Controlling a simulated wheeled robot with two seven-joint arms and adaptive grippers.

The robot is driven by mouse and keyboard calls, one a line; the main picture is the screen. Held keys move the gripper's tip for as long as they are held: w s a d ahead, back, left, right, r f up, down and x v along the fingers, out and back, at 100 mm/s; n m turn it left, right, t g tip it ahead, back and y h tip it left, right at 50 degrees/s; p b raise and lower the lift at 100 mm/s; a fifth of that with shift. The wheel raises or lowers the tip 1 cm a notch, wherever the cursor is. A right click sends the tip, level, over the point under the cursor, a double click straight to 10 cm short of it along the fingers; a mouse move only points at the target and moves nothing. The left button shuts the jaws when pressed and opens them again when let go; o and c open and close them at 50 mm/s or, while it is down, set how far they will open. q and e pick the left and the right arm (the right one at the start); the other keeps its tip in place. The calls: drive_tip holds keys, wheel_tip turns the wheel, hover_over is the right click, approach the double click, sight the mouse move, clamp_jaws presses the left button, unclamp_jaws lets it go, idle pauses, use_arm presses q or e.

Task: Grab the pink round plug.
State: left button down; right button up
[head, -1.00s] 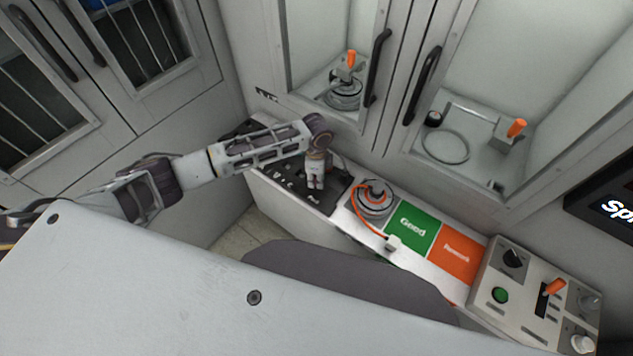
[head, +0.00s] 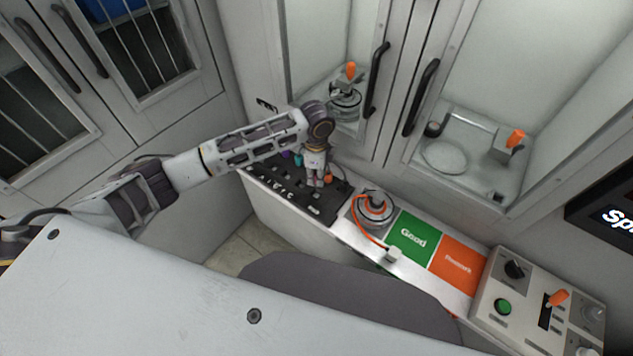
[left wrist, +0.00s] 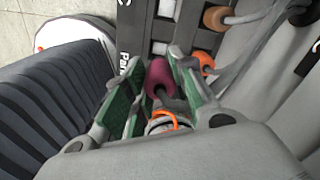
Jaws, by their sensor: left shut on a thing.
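My left gripper (head: 315,182) is over the black plug board (head: 322,212) in the head view, pointing down. In the left wrist view, the left gripper's (left wrist: 156,78) green-padded fingers are closed around the pink round plug (left wrist: 159,76), which looks dark pink with a hollow or dark end. I cannot tell whether the plug still touches the board. The plug is hidden by the gripper in the head view. My right gripper is in neither view.
An orange plug (head: 328,178) and a teal plug (head: 298,159) are close to the gripper. The hub motor (head: 375,207) with its orange cable sits right of the board, beside the green Good area (head: 412,236) and an orange area. Cabinet doors stand close behind.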

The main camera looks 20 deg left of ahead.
use_arm(q)
drive_tip(key=shift+r, duration=1.25)
drive_tip(key=shift+s, duration=0.1)
